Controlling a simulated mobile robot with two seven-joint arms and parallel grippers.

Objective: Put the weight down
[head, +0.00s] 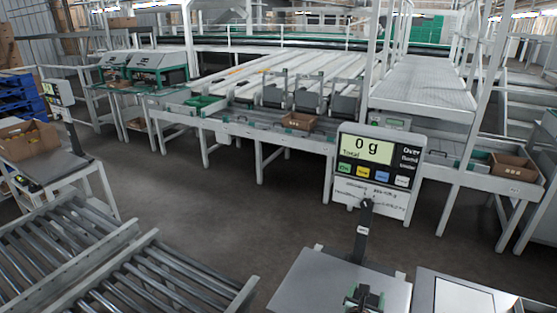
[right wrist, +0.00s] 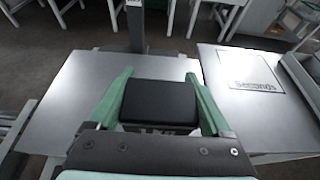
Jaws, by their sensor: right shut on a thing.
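My right gripper (right wrist: 160,85) has green fingers on both sides of a black block-shaped weight (right wrist: 160,102) and is shut on it. In the head view this gripper (head: 364,297) is at the bottom edge, over a grey metal plate (head: 310,283); the weight is hard to make out there. The plate also shows under the gripper in the right wrist view (right wrist: 75,95). Whether the weight touches it I cannot tell. A scale display (head: 367,150) on a post behind the plate reads 0 g. My left gripper is not in view.
A second table (right wrist: 255,110) to the right bears a square marked "Seconds" (right wrist: 258,86). Roller conveyors (head: 85,255) stand at the left. Brown boxes (head: 300,121) sit on the sorting line behind. The plate around the gripper looks clear.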

